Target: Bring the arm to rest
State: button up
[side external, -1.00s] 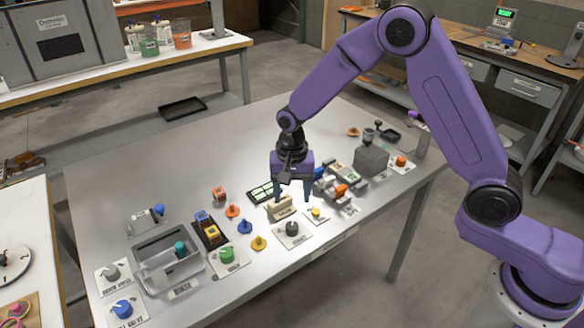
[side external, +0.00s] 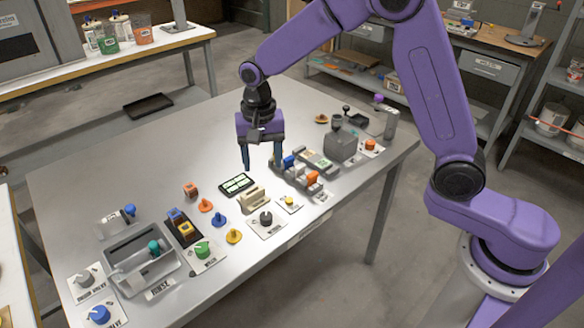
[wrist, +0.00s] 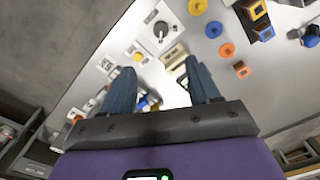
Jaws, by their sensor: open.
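My gripper (side external: 263,168) hangs from the purple arm above the steel table (side external: 95,178), with its blue fingers spread apart and nothing between them. It is over the area by the dark-framed tile panel (side external: 238,184) and the beige block (side external: 252,197), clear of the tabletop as far as I can tell. In the wrist view the two fingers (wrist: 162,85) are wide apart, with the table items seen past them.
A grey bin (side external: 140,262) with a teal-knobbed item stands at the front left. Knobs on plates, including a green knob (side external: 202,248), line the front edge. A grey block (side external: 341,146) stands to the right. The table's back left is bare.

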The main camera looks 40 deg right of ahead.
jog(key=s+d+r+n, duration=0.1)
jog(key=s+d+n, duration=0.3)
jog(key=s, duration=0.6)
jog(key=s+d+r+n, duration=0.2)
jog(key=s+d+n, duration=0.1)
jog(key=s+n, duration=0.5)
jog(key=s+d+r+n, duration=0.2)
jog(key=s+d+n, duration=0.2)
jog(key=s, duration=0.9)
jog(key=n, duration=0.3)
jog(key=shift+s+d, duration=0.2)
jog(key=shift+d, duration=0.1)
